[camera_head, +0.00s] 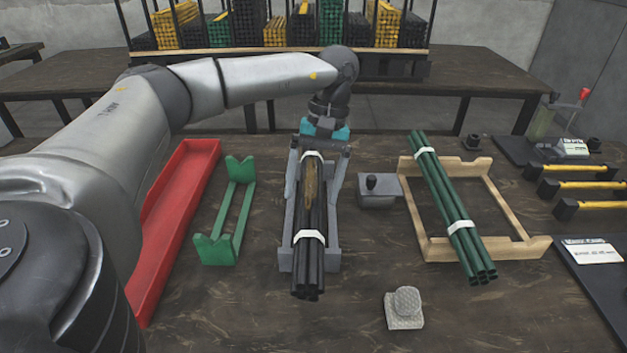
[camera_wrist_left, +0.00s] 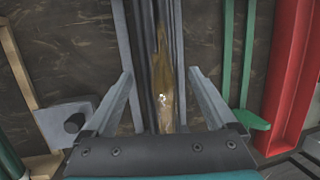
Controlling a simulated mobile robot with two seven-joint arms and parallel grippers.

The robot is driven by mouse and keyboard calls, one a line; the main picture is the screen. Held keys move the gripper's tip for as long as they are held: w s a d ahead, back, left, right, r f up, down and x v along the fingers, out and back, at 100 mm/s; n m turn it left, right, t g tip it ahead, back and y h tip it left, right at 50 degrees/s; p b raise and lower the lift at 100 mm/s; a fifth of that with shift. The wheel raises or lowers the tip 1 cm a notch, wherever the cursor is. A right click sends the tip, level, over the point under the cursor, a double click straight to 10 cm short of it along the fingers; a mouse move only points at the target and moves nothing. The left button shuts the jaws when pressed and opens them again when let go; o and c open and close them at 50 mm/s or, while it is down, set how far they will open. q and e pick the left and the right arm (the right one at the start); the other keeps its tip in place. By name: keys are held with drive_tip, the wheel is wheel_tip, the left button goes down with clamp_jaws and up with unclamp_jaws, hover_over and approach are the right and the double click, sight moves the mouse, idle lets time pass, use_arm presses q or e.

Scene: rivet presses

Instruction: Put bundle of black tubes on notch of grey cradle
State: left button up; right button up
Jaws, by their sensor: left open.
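The bundle of black tubes (camera_head: 303,250), tied with white bands, lies lengthwise along the grey cradle (camera_head: 332,260). Its near end sticks out past the cradle's front. A brown patch shows along the top of the tubes, also in the left wrist view (camera_wrist_left: 163,85). My left gripper (camera_head: 317,180) is over the far half of the bundle. In the left wrist view my left gripper (camera_wrist_left: 160,78) is open, with one finger on each side of the tubes. I cannot tell whether the fingers touch them. My right gripper is out of view.
A green cradle (camera_head: 240,205) and a red tray (camera_head: 165,235) stand to the left. A grey block with a black knob (camera_head: 378,190) is close on the right. Green tubes (camera_head: 450,205) lie on a wooden frame (camera_head: 412,215). A small grey part (camera_head: 404,308) sits in front.

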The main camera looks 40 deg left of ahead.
sight(322, 184)
use_arm(q)
drive_tip(key=shift+r, duration=0.2)
drive_tip(key=shift+w+r, duration=0.1)
drive_tip(key=shift+r, duration=0.25)
drive_tip(key=p+v, duration=0.4)
drive_tip(key=v, duration=0.7)
drive_tip(key=shift+p, duration=0.4)
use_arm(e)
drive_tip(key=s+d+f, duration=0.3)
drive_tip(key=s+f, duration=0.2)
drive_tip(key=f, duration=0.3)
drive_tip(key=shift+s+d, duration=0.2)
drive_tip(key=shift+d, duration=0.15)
use_arm(q)
drive_tip(key=shift+w, duration=0.1)
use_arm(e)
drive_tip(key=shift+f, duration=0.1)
use_arm(q)
drive_tip(key=shift+c, duration=0.2)
